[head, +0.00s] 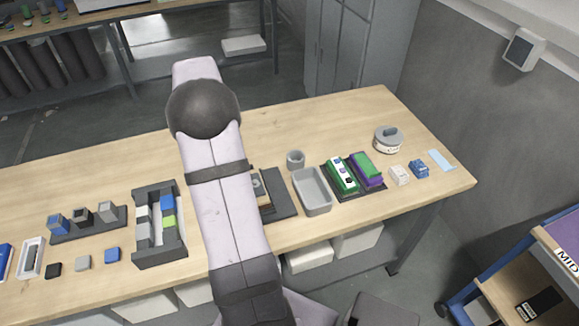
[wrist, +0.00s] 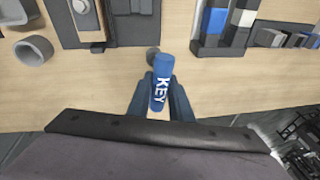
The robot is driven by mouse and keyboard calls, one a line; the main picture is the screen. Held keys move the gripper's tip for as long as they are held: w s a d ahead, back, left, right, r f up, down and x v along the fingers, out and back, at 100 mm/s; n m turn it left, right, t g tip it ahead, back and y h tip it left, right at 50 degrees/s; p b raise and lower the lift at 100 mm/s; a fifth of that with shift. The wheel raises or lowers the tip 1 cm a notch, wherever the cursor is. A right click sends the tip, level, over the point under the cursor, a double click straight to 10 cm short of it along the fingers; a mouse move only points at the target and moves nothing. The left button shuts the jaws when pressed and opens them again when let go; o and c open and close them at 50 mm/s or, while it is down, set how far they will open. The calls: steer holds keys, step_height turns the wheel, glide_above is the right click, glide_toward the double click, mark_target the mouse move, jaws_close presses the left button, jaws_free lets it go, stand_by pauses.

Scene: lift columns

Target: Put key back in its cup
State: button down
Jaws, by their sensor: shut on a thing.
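The key is a blue cylinder (wrist: 160,75) with white letters KEY, in the wrist view. My gripper (wrist: 157,100) is shut on it, with a dark finger on each side. A small dark round piece (wrist: 152,52) shows at the key's far end; I cannot tell whether it is part of the key. A round, hollow grey cup (head: 295,159) stands on the table right of my arm in the head view. It also shows at the left of the wrist view (wrist: 35,43), apart from the key. In the head view my arm hides the gripper and key.
A dark fixture (head: 282,206) stands right beside my arm, then a grey tray (head: 325,207) and a dark rack with green and purple blocks (head: 366,170). Left of my arm is a grey box of blocks (head: 144,192). The wooden table (head: 270,125) is clear behind the cup.

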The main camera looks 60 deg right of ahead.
steer(key=s+d+r+m+g+h+b, duration=0.15)
steer(key=s+d+m, duration=0.65)
steer(key=s+d, duration=1.25)
steer(key=s+a+p+x, duration=0.1)
steer(key=a+p+x, duration=0.1)
steer(key=x, duration=0.8)
steer(key=shift+w+d+f+p, duration=0.15)
steer(key=shift+d+f+p, duration=0.25)
steer(key=shift+p, duration=0.3)
steer(key=shift+a+f, duration=0.1)
steer(key=shift+f, duration=0.15)
steer(key=c, duration=1.6)
jaws_free()
steer(key=shift+c, duration=0.2)
steer(key=shift+o, duration=0.3)
